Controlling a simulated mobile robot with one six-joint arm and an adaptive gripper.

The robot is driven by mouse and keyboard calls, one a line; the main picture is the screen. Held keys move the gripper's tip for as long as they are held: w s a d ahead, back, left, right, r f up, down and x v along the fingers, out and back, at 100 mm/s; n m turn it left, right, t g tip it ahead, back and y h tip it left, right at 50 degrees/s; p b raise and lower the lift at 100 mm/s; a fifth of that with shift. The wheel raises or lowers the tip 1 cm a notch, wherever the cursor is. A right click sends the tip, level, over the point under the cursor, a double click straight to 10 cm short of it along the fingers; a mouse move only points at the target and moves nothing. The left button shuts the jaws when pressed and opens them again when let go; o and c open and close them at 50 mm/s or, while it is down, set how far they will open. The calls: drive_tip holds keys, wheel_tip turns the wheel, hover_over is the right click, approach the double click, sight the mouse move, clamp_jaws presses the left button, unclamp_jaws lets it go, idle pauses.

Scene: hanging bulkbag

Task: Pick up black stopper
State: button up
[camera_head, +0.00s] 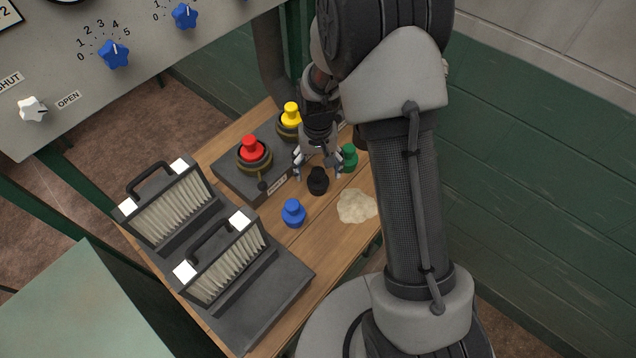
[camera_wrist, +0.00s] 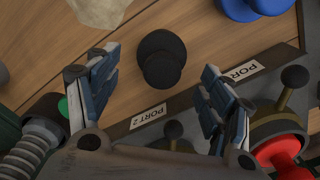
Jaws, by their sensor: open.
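The black stopper (camera_head: 318,181) stands on the wooden table in the head view, just in front of my gripper. In the wrist view the black stopper (camera_wrist: 161,60) is near the top middle, beyond the fingertips and roughly between their lines. My gripper (camera_head: 318,172) is open and empty, its two fingers spread; it also shows in the wrist view (camera_wrist: 158,75). I see no contact between fingers and stopper. How high the fingertips are above the table is hard to tell.
A blue stopper (camera_head: 293,213) and a pale spill (camera_head: 356,206) are nearby. A green stopper (camera_head: 348,158) is right of my gripper. Red (camera_head: 252,150) and yellow (camera_head: 291,114) stoppers sit on ports of a dark block.

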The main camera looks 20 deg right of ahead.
sight(318, 181)
drive_tip(key=f, duration=0.1)
drive_tip(key=f+b, duration=0.1)
drive_tip(key=f, duration=0.1)
drive_tip(key=f+b, duration=0.1)
drive_tip(key=f, duration=0.1)
drive_tip(key=shift+s+a, duration=0.1)
drive_tip(key=shift+s, duration=0.3)
drive_tip(key=shift+c, duration=0.5)
drive_tip(key=c, duration=1.1)
